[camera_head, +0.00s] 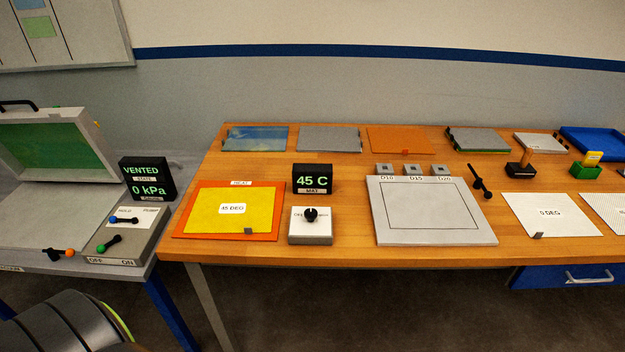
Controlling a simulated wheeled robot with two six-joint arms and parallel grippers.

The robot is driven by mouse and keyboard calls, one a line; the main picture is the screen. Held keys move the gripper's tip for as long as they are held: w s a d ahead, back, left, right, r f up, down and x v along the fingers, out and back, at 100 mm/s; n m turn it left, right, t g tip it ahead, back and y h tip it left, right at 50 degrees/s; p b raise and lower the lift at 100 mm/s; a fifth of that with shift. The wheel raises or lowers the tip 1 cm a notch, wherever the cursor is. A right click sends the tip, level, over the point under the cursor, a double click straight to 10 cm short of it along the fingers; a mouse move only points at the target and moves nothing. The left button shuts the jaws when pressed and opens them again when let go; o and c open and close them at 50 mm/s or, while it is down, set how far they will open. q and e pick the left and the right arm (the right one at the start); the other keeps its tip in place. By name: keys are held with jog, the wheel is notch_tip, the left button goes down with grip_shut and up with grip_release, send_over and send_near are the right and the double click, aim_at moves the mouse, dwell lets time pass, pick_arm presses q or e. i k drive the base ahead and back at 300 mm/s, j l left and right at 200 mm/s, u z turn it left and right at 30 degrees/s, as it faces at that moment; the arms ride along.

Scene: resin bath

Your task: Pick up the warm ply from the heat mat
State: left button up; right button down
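A yellow ply (240,209) labelled "45 DEG" lies flat on the orange heat mat (185,229) at the left of the wooden table. A small grey tab or clip (248,231) sits at the ply's front edge. The mat carries a "HEAT" label at its back edge. A black display (312,179) just right of the mat reads "45 C". Neither gripper shows in the head view.
A knob box (310,226) stands right of the mat. A grey plate (436,237) lies mid-table, with a white "0 DEG" sheet (550,214) farther right. Flat sheets line the back. An open-lidded box (50,145) and a "VENTED" display (147,178) stand left.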

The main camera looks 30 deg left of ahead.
aim_at(246, 210)
jog(key=j+u, duration=0.15)
jog(key=u, duration=1.4)
jog(key=j, duration=0.4)
jog(key=i+j, duration=0.15)
jog(key=j, duration=0.2)
